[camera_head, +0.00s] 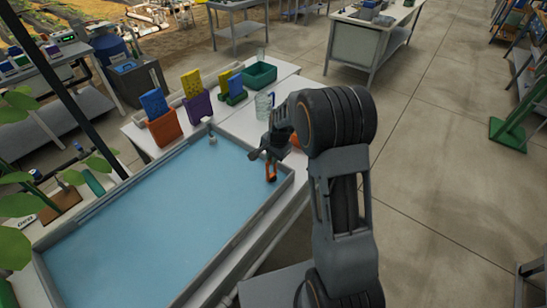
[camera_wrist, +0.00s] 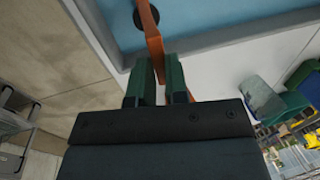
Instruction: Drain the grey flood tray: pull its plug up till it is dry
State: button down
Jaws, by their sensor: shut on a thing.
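The grey flood tray (camera_head: 97,206) lies on a bench in the head view, with blue water (camera_head: 160,215) across its floor. My gripper (camera_head: 270,160) is over the tray's right corner. In the wrist view my gripper (camera_wrist: 158,78) has its green fingers closed on the orange plug handle (camera_wrist: 150,38). The handle also shows below the fingers in the head view (camera_head: 271,174). A dark round piece (camera_wrist: 147,14) sits at the handle's far end, inside the tray corner. I cannot tell whether it is seated in the drain or raised.
Behind the tray stand an orange holder (camera_head: 164,128), a purple holder (camera_head: 197,107), a green bin (camera_head: 259,75) and a clear jug (camera_head: 263,106). A small pale fitting (camera_head: 212,139) is at the tray's back edge.

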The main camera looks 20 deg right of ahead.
notch_tip(320, 180, up, 3)
jog(key=shift+w+f+p, duration=0.1)
jog(key=shift+f+p, duration=0.05)
jog(key=shift+p, duration=0.2)
jog(key=shift+w+f, duration=0.1)
jog(key=c, duration=1.4)
grip_release()
jog(key=shift+a, duration=0.1)
jog(key=shift+o, duration=1.4)
notch_tip(320, 180, up, 14)
jog(key=s+d+b, duration=0.1)
jog(key=s, duration=0.1)
jog(key=shift+s+d+f, duration=0.2)
jog(key=shift+d, duration=0.15)
